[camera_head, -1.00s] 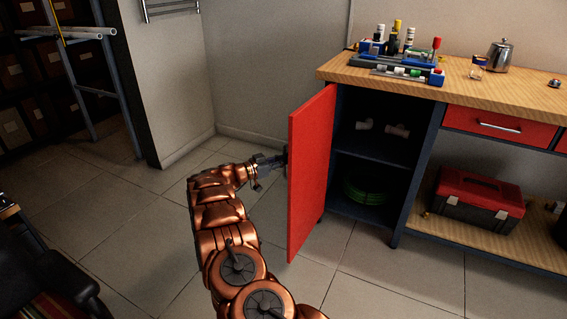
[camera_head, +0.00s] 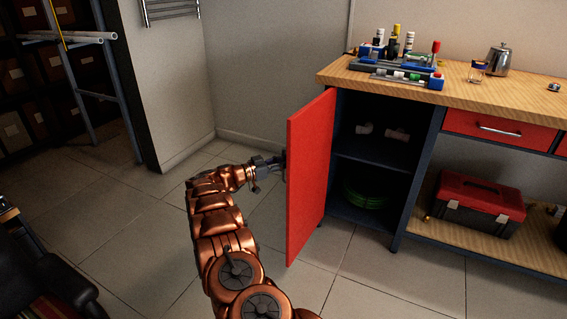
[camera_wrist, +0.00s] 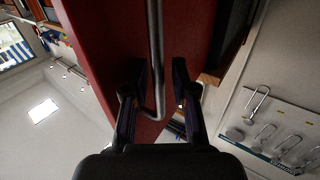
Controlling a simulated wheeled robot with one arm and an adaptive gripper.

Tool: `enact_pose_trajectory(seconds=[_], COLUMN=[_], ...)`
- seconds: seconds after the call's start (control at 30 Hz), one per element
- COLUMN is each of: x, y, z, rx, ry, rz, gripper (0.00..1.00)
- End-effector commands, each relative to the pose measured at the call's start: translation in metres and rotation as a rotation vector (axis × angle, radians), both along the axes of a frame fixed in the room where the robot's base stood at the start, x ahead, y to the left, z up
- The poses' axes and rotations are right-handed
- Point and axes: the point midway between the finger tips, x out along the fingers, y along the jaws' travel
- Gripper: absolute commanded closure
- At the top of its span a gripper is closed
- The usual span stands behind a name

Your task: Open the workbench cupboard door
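The red cupboard door (camera_head: 310,175) stands wide open at the left end of the workbench (camera_head: 462,88), swung out toward me. The cupboard's dark interior (camera_head: 372,185) is exposed. My gripper (camera_head: 273,166) is at the outer face of the door, by its left side in the head view. In the wrist view the door's metal bar handle (camera_wrist: 156,50) runs between the two fingers of my gripper (camera_wrist: 157,78). The fingers are apart, with visible gaps around the bar. The bar's curved end lies close to the left finger; I cannot tell whether they touch.
White pipe fittings (camera_head: 396,135) and a green coiled hose (camera_head: 364,195) lie on the cupboard's shelves. A red drawer (camera_head: 500,129) and a red toolbox (camera_head: 480,203) are to the right. Tiled floor (camera_head: 130,235) is clear left of the door. A ladder (camera_head: 80,90) stands at far left.

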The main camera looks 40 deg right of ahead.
Motion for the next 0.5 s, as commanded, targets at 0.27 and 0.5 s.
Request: enact_pose_trajectory(seconds=[0.27, 0.5], x=[0.000, 0.003], y=[0.001, 0.012], z=[-0.002, -0.002], rx=[0.002, 0.003], ry=[0.001, 0.001], rz=[0.001, 0.004], gripper=[0.64, 0.64])
